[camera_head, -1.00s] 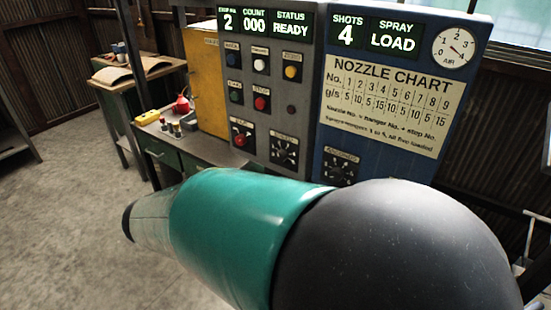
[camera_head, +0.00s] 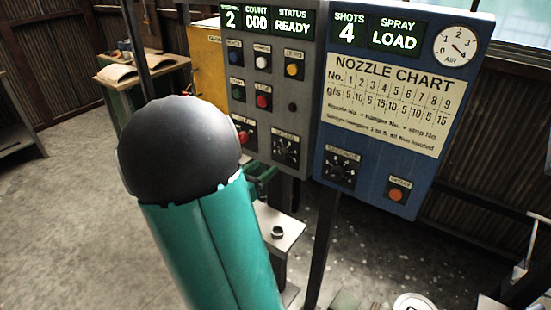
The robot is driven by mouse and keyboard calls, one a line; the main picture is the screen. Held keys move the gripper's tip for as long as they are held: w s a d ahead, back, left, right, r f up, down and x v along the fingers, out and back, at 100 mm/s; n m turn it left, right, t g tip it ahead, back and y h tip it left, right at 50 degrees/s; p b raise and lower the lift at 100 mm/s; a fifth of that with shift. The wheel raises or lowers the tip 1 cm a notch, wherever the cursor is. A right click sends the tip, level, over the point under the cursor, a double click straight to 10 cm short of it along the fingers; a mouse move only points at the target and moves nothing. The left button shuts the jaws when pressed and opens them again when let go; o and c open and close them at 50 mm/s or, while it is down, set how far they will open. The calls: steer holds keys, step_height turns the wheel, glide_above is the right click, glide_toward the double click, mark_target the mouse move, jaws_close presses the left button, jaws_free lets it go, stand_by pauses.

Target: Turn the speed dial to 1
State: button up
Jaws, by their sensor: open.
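The grey control panel (camera_head: 302,85) carries a black dial (camera_head: 286,150) at its lower right, with a small blurred label above it and pale marks around it. This appears to be the speed dial; its pointer setting is too small to read. A second black dial (camera_head: 340,166) sits lower on the blue panel (camera_head: 372,180) to the right. My own arm, a teal link with a black rounded joint, fills the lower left and covers part of the grey panel's lower left edge. My gripper is not identifiable in view.
A red button (camera_head: 242,137) sits left of the dial, and an orange button (camera_head: 397,194) is on the blue panel. The displays read HANGER-style 2, COUNT 000, STATUS READY, SPRAY LOAD. A wooden table (camera_head: 145,66) stands back left; open floor (camera_head: 75,200) lies left.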

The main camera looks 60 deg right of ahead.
mark_target(280, 155)
steer(key=x, duration=0.7)
steer(key=shift+c, duration=0.2)
steer(key=c, duration=0.9)
